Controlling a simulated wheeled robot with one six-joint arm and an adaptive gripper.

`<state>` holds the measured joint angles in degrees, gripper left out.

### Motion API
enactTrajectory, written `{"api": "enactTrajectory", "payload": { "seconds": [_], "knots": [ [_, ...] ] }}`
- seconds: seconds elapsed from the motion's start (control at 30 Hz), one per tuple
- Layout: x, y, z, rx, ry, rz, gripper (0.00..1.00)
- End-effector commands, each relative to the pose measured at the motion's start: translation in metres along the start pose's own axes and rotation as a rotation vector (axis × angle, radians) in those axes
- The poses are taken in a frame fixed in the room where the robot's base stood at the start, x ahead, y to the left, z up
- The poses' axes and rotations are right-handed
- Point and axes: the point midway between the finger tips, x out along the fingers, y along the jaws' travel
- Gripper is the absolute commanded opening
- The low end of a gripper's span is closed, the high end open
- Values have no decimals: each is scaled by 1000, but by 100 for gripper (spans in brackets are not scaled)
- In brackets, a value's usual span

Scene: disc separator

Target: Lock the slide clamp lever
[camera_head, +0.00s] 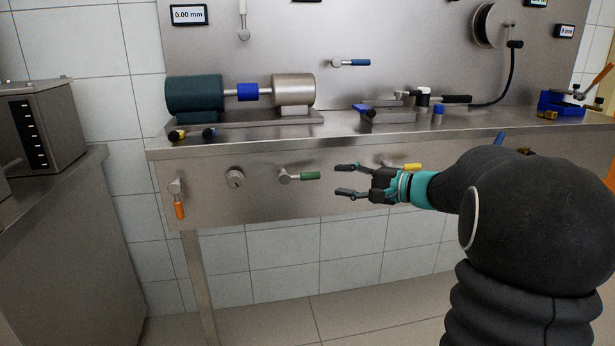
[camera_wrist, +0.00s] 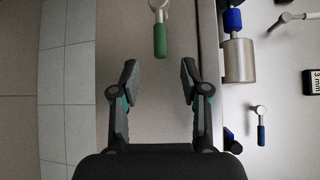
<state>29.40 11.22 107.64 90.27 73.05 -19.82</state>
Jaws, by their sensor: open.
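A lever with a green handle (camera_head: 310,175) sticks out sideways from the bench's front panel, its grey pivot at its left end. In the wrist view the green handle (camera_wrist: 160,41) lies ahead, roughly in line with the gap between my fingertips. My gripper (camera_head: 342,181) is open and empty, just right of the green handle and apart from it; its two fingers also show in the wrist view (camera_wrist: 159,70). Nothing in view labels the slide clamp lever, so I cannot tell which lever it is.
The front panel (camera_head: 260,205) also bears an orange-handled lever (camera_head: 180,210), a round knob (camera_head: 235,178) and a yellow-handled lever (camera_head: 412,167) partly behind my gripper. Above are a blue-handled lever (camera_head: 358,62) and a motor-like cylinder (camera_head: 194,93). The floor below the bench is clear.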

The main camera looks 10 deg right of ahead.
Motion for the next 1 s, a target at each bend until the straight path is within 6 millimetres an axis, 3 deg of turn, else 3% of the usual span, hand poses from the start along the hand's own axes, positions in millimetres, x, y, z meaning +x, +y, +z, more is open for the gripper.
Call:
{"api": "enactTrajectory", "payload": {
  "seconds": [0.3, 0.5, 0.7, 1.0],
  "knots": [
    [61, 0, 1, 0, -4, 2, 45],
    [88, 0, 1, 0, -2, 2, 45],
    [101, 0, 1, -1, -1, 0, 45],
    [102, 0, 0, -1, 0, 1, 45]
  ]
}}
